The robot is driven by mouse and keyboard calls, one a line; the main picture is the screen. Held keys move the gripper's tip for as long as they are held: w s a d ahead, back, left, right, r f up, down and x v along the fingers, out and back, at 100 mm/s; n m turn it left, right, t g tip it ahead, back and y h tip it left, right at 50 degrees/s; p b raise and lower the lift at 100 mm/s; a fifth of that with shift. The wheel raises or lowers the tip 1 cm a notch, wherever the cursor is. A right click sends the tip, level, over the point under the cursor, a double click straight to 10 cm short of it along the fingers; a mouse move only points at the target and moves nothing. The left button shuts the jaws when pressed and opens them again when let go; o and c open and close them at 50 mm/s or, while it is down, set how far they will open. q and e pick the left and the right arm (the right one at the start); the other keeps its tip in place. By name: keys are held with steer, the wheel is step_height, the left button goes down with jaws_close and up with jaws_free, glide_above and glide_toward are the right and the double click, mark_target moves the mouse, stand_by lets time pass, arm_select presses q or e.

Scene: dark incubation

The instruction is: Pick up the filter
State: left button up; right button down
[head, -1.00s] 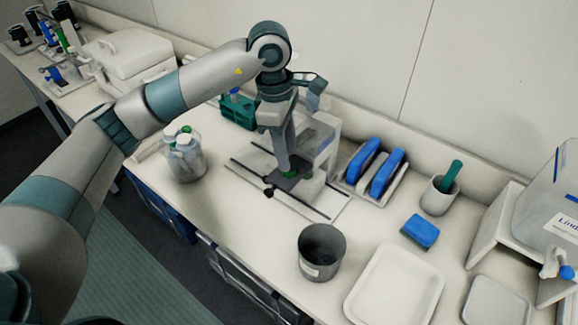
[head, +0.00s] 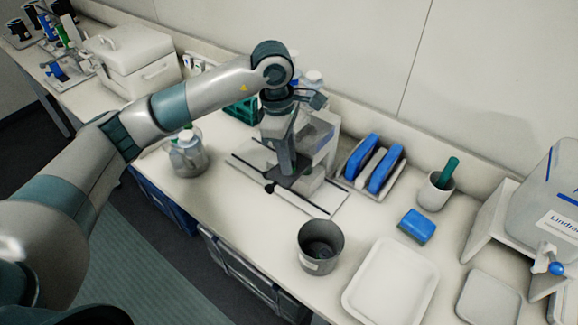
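My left gripper (head: 291,170) points down over a white stand with dark rails (head: 318,208) near the middle of the bench. Its fingertips are at a dark, flat, square piece (head: 302,184) on this stand. I cannot tell for sure whether this piece is the filter. The fingers overlap from this angle, so whether they are open or shut on something is hidden. My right gripper is not in view.
A dark grey pot (head: 320,249) and a white tray (head: 393,287) stand in front. A rack with blue pieces (head: 347,172), a cup (head: 434,193) and a blue block (head: 417,226) lie right. A glass jar (head: 187,157) stands left, below my arm.

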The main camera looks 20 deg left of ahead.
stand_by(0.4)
arm_select(q)
steer(key=shift+r+b, duration=0.8)
steer(key=shift+r, duration=0.05)
step_height(320, 180, up, 2)
steer(key=shift+d+r+b, duration=0.15)
steer(key=shift+b, duration=0.7)
steer(key=s+d+r+b, duration=0.1)
steer(key=s+d+r, duration=0.1)
steer(key=d, duration=0.1)
steer(key=s+d+r+b, duration=0.2)
steer(key=s+d, duration=0.1)
steer(key=s+d+r+b, duration=0.1)
steer(key=s+d+r, duration=0.1)
steer(key=d+r, duration=0.1)
steer(key=shift+s, duration=0.15)
